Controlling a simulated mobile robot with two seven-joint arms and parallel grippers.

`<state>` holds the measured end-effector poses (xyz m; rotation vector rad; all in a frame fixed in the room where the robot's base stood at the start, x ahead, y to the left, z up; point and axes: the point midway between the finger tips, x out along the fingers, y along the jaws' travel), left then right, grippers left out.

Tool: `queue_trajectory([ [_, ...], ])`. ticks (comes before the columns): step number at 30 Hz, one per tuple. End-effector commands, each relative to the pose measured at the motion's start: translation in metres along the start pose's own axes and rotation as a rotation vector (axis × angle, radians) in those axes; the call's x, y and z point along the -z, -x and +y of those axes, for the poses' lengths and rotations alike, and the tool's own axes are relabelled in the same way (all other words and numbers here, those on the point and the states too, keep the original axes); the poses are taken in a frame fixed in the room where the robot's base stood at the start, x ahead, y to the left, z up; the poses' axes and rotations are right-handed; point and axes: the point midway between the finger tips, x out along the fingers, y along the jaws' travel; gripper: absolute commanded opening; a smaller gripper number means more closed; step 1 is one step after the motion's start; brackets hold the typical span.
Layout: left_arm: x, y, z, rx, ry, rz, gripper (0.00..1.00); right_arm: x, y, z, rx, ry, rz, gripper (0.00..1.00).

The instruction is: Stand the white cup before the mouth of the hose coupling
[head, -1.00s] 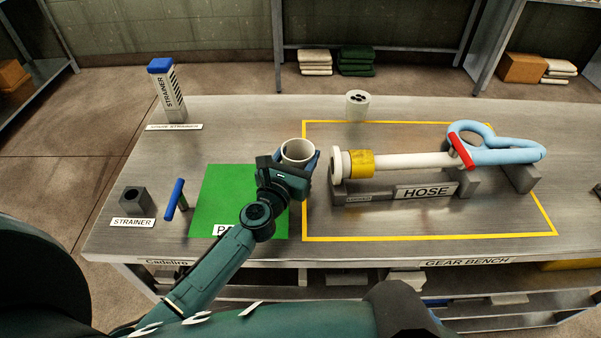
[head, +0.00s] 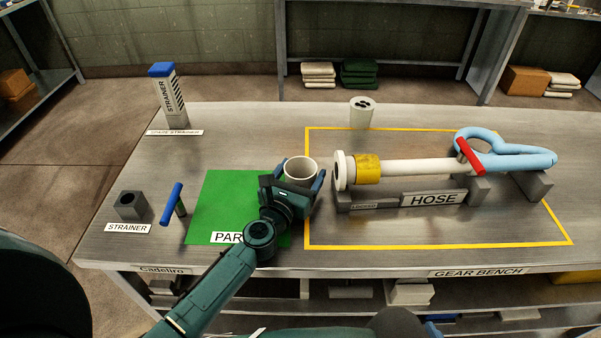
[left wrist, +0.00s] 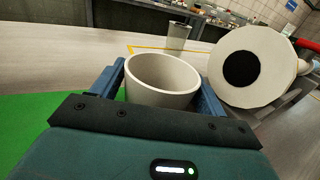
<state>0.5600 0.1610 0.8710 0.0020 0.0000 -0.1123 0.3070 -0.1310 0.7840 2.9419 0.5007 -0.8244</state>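The white cup (head: 301,172) is upright with its open top up, just left of the hose coupling's pale round mouth (head: 340,171). My left gripper (head: 294,190) is shut on the cup, one finger on each side. The cup also shows between the fingers in the left wrist view (left wrist: 163,82), and the coupling's mouth with its dark hole is to its right (left wrist: 240,68). A gap shows between cup and mouth in the head view. The cup's base is hidden, so I cannot tell whether it touches the bench. My right gripper is out of view.
The hose (head: 515,160) with its yellow collar (head: 368,169) and red lever (head: 470,157) rests on grey blocks inside a yellow outline. A pale cylinder (head: 362,116) stands behind. A green mat (head: 213,200), blue-handled tool (head: 172,205) and strainer block (head: 130,206) are left.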

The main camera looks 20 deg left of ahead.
Motion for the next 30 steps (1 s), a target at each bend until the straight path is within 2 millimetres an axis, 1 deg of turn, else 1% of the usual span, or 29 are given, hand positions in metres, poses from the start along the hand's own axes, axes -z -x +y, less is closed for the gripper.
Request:
queue_trajectory([
  [1, 0.000, 0.000, 0.000, 0.000, 0.000, 0.000, 0.78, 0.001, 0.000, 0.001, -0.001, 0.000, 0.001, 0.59],
  [2, 0.000, 0.000, 0.000, 0.000, 0.000, 0.000, 0.80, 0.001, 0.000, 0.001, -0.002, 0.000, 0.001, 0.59],
  [8, 0.000, 0.000, 0.000, 0.000, 0.000, 0.000, 0.80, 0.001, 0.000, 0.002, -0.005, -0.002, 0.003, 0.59],
  [12, -0.008, 0.000, 0.000, 0.001, -0.001, 0.000, 0.80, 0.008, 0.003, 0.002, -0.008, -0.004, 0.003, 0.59],
  [14, -0.003, 0.009, 0.000, 0.001, 0.000, 0.003, 0.80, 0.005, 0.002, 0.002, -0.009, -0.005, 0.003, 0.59],
  [17, -0.003, 0.028, 0.000, 0.000, 0.000, 0.003, 0.80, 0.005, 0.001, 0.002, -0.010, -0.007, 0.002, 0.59],
  [24, -0.001, 0.082, 0.000, 0.001, 0.001, 0.003, 0.80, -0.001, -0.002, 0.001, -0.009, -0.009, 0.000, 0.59],
  [27, -0.001, 0.099, 0.000, 0.000, 0.000, 0.003, 0.80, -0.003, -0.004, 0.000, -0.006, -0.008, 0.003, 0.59],
  [30, -0.002, 0.111, 0.000, 0.000, -0.001, 0.001, 0.80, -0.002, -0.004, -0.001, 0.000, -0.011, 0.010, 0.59],
])
